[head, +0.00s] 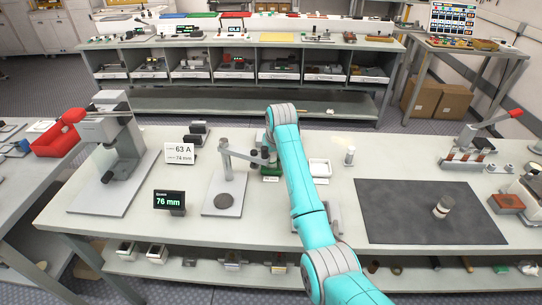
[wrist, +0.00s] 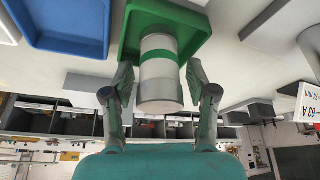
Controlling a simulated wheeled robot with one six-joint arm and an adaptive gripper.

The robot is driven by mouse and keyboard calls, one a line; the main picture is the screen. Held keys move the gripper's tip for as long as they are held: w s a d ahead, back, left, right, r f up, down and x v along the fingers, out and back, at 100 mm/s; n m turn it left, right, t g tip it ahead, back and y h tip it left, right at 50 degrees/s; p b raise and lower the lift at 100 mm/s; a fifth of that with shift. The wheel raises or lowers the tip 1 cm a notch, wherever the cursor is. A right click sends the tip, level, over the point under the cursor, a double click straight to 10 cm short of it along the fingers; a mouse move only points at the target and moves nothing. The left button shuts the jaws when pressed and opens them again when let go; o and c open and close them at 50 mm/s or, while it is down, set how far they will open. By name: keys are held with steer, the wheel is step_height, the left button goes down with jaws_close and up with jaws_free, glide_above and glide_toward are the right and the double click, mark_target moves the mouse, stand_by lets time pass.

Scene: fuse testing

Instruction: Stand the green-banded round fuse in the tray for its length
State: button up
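The green-banded round fuse (wrist: 158,72) is a pale grey cylinder with a green band, seen in the wrist view. Its far end is at the green tray (wrist: 205,40), within the rim, and its near end cap points toward the camera. It looks upright there, though its contact with the tray floor is hidden. My gripper (wrist: 160,80) has one finger on each side of the fuse, with a small gap showing on both sides. In the head view the green tray (head: 270,179) is partly covered by my arm, and the fuse cannot be made out.
A blue tray (wrist: 65,25) sits beside the green one. A white tray (head: 320,169) is right of my arm. The gauge display (head: 169,201) reads 76 mm; a sign (head: 180,154) says 63 A, 74 mm.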

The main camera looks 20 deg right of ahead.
steer(key=v, duration=1.2)
steer(key=shift+s, duration=0.1)
